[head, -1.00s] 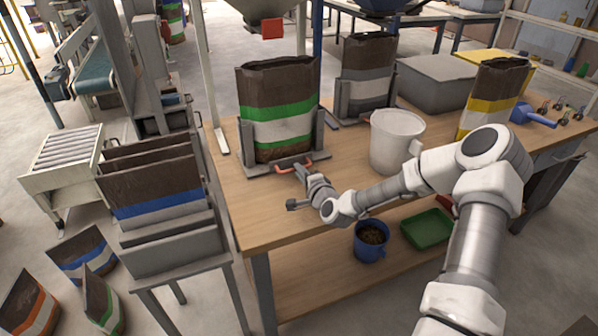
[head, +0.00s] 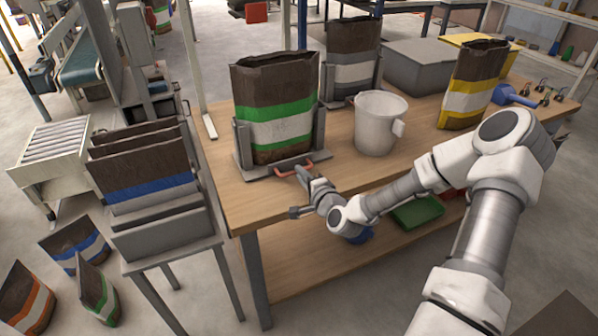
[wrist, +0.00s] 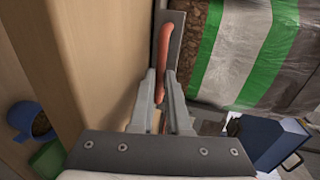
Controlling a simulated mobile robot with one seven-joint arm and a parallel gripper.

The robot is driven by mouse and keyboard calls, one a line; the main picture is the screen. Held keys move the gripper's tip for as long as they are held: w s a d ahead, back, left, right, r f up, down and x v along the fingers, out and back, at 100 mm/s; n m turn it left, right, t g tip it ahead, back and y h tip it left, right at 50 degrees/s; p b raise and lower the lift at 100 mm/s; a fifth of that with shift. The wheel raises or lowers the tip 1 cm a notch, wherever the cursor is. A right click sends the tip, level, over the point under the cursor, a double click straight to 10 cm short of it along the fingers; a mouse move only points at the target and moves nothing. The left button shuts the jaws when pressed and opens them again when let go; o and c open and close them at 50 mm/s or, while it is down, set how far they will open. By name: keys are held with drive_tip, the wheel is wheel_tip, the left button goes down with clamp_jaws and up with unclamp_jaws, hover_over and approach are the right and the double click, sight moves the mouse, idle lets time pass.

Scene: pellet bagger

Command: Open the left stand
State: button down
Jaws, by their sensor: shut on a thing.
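The left stand (head: 243,147) is a grey holder with two uprights on the near left of the wooden table. A brown bag with green and white bands (head: 277,125) stands upright between the uprights. A red handle (head: 285,172) is on the stand's front edge; it also shows in the wrist view (wrist: 165,42). My gripper (head: 304,172) is at the right part of this handle. In the wrist view its fingers (wrist: 160,80) are shut on the handle, one on each side.
A second stand with a grey-banded bag (head: 350,55) is behind. A white bucket (head: 377,130) stands to the right, near my arm. A yellow-banded bag (head: 470,88) is farther right. A rack of bags (head: 145,180) stands left. Bare tabletop (head: 245,195) lies in front of the stand.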

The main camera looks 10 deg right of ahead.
drive_tip(key=shift+d, duration=0.15)
drive_tip(key=c, duration=1.2)
unclamp_jaws()
drive_tip(key=shift+o, duration=0.2)
drive_tip(key=shift+s, duration=0.1)
drive_tip(key=p+v, duration=0.8)
drive_tip(key=v, duration=0.9)
drive_tip(key=shift+p, duration=0.35)
drive_tip(key=shift+s+r, duration=0.1)
drive_tip(key=shift+s, duration=0.05)
